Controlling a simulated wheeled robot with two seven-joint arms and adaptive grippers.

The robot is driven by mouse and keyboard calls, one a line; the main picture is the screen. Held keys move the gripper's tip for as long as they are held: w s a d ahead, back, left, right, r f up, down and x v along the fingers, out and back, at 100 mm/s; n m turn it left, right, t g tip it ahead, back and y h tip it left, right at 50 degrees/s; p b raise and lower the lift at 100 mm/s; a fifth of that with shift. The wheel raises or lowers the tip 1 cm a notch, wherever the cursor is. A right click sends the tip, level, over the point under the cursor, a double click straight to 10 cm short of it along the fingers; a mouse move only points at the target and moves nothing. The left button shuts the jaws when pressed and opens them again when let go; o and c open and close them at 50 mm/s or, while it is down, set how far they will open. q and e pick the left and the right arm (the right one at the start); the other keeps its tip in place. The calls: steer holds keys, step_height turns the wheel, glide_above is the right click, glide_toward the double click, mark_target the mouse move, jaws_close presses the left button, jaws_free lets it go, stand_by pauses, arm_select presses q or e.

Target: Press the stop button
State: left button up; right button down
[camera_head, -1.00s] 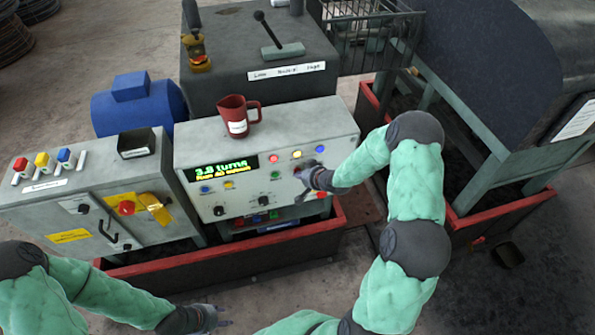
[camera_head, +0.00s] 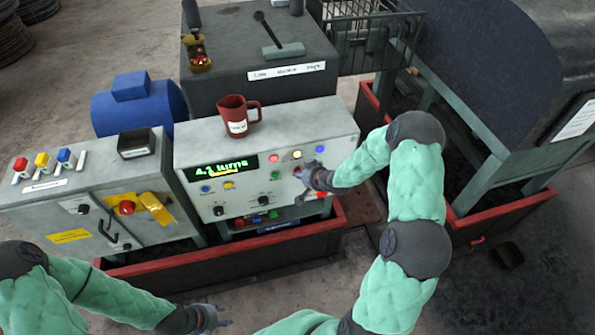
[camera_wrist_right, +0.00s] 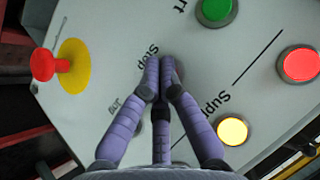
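The control panel (camera_head: 245,205) faces me, with a green-lit display (camera_head: 222,168) reading about 4.1 turns. My right gripper (camera_head: 302,173) is at the panel's upper right. In the right wrist view the gripper (camera_wrist_right: 160,62) has its fingers together, tips at the "Stop" lettering (camera_wrist_right: 148,57). The stop button itself is mostly or wholly hidden by the fingers; contact cannot be told. A green button (camera_wrist_right: 215,9) lies above, and a red mushroom button (camera_wrist_right: 44,65) on a yellow disc is at left. My left gripper (camera_head: 218,318) is low, in front of the machine, fingers apart and empty.
A red jug (camera_head: 238,118) stands on the panel housing. A grey cabinet (camera_head: 75,205) with switches stands left. A red-edged tray (camera_head: 240,252) runs below.

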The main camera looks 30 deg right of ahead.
steer(key=shift+s+a, duration=0.15)
steer(key=shift+s, duration=0.3)
steer(key=s, duration=0.2)
steer(key=s+a, duration=0.1)
steer(key=s, duration=0.2)
steer(key=shift+a, duration=0.1)
stand_by(0.9)
steer(key=s+a+f+n+g+y+b, duration=0.1)
steer(key=s+a+f+g+b, duration=0.55)
steer(key=a+f, duration=0.8)
steer(key=s+a+f+g+b, duration=0.1)
steer(key=s+a+f, duration=0.3)
steer(key=s, duration=0.4)
steer(key=s+a+f+n+g+b, duration=0.1)
steer(key=s+a+f+g+b, duration=0.1)
steer(key=s, duration=0.6)
step_height(320, 180, down, 2)
steer(key=shift+a+f+n+y+b, duration=0.1)
steer(key=shift+a+n+y+b, duration=0.3)
steer(key=shift+a, duration=0.55)
